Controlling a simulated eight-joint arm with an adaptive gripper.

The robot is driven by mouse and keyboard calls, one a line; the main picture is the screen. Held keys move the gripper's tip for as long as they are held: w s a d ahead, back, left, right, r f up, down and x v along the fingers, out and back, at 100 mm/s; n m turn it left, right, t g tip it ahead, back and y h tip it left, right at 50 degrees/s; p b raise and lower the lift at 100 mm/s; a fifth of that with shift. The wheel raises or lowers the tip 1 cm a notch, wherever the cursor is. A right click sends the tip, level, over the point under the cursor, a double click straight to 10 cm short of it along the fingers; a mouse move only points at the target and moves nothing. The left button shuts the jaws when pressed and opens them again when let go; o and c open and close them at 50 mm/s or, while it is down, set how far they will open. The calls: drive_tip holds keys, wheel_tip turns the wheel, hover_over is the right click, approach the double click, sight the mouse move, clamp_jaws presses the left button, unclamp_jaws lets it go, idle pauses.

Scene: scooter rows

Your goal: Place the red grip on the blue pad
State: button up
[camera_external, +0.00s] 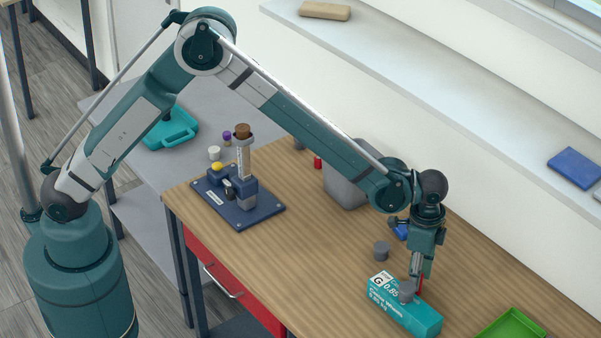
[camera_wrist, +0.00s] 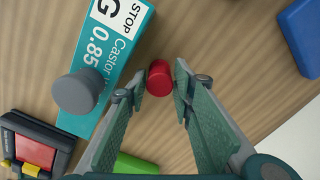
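The red grip (camera_wrist: 159,78) is a small round red piece, seen from above in the wrist view beside the teal box. In the external view only a red sliver (camera_external: 420,284) of it shows behind the box. My gripper (camera_wrist: 156,86) points down with its fingers apart on either side of the red grip. A gap shows on the left; the right finger looks very close, and I cannot tell if it touches. The blue pad (camera_wrist: 302,36) lies at the right of the wrist view. In the external view the blue pad (camera_external: 401,231) is partly hidden behind my gripper.
The teal castor box (camera_external: 405,308) stands close to my gripper, with a grey knob (camera_external: 407,291) on top. Another grey cylinder (camera_external: 381,250) stands nearby. A green tray (camera_external: 512,326) is at the right, a grey bin (camera_external: 346,181) behind. A blue fixture (camera_external: 238,205) stands far left.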

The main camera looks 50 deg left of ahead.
drive_tip(key=shift+f, duration=0.9)
drive_tip(key=c, duration=0.7)
drive_tip(key=shift+o, duration=0.2)
drive_tip(key=shift+r, duration=0.15)
drive_tip(key=shift+r, duration=4.9)
